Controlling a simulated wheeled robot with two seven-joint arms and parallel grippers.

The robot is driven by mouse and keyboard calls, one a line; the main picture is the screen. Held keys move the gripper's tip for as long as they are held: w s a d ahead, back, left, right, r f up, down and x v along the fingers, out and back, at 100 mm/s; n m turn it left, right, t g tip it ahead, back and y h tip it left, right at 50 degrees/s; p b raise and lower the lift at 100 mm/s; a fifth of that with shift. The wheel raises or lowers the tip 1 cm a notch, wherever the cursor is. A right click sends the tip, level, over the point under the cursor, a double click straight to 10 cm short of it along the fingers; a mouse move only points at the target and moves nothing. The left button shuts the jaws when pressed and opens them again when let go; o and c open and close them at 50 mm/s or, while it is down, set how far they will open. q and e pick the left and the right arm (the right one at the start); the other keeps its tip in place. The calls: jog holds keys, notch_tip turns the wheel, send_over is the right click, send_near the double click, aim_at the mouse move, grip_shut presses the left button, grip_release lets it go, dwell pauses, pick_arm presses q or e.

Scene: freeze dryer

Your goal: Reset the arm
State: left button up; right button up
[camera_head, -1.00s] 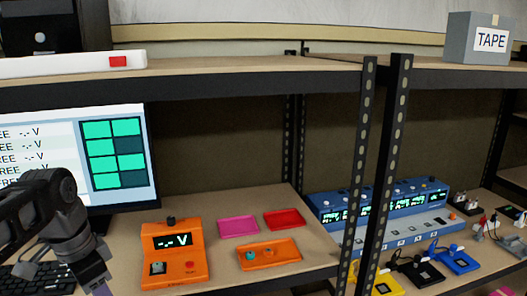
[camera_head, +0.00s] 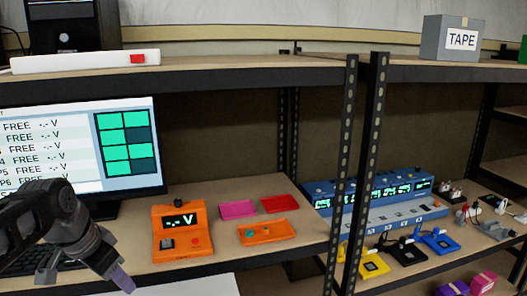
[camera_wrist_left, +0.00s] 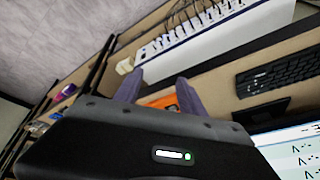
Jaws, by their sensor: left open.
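My left gripper (camera_head: 120,278) is at the lower left of the head view, with a purple-grey finger pointing down and right. It is in front of the shelf, below the monitor. In the left wrist view its two fingers (camera_wrist_left: 160,90) stand apart with nothing held between them. An orange object (camera_wrist_left: 160,101) shows beyond the gap between the fingers. My right gripper is in neither view.
The shelf holds a monitor (camera_head: 70,150), an orange voltage device (camera_head: 180,231), pink (camera_head: 238,209), red (camera_head: 280,203) and orange (camera_head: 267,232) trays. A blue multi-display unit (camera_head: 375,200) stands beyond the black posts (camera_head: 343,170). A keyboard (camera_wrist_left: 280,72) lies near my gripper.

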pick_arm(q)
jog(key=w+d+f+n+t+h, duration=0.1)
jog(key=w+d+f+n, duration=0.15)
jog(key=w+f, duration=0.2)
jog(key=w+d+f+n+t, duration=0.1)
jog(key=w+d+f, duration=0.2)
jog(key=f, duration=0.3)
jog(key=s+d+f+n, duration=0.1)
jog(key=d+f, duration=0.2)
jog(key=f, duration=0.3)
jog(key=d+f+n+h, duration=0.1)
jog(key=d+f, duration=0.2)
jog(key=f, duration=0.3)
jog(key=s+d+f+n, duration=0.1)
jog(key=d+f, duration=0.1)
jog(key=f, duration=0.4)
jog(key=s+d+f+g, duration=0.2)
jog(key=s+d+f, duration=0.2)
jog(key=s+f, duration=0.2)
jog(key=s+d+f+g, duration=0.2)
jog(key=s+d+f, duration=0.2)
jog(key=s, duration=0.7)
jog(key=s+d+f+g+h, duration=0.1)
jog(key=s+d+f+g, duration=0.1)
jog(key=s+f, duration=0.6)
jog(key=shift+s+d+f, duration=0.35)
jog(key=shift+d+f, duration=0.2)
jog(key=shift+d, duration=0.35)
jog(key=shift+n, duration=0.25)
jog(key=shift+c, duration=0.6)
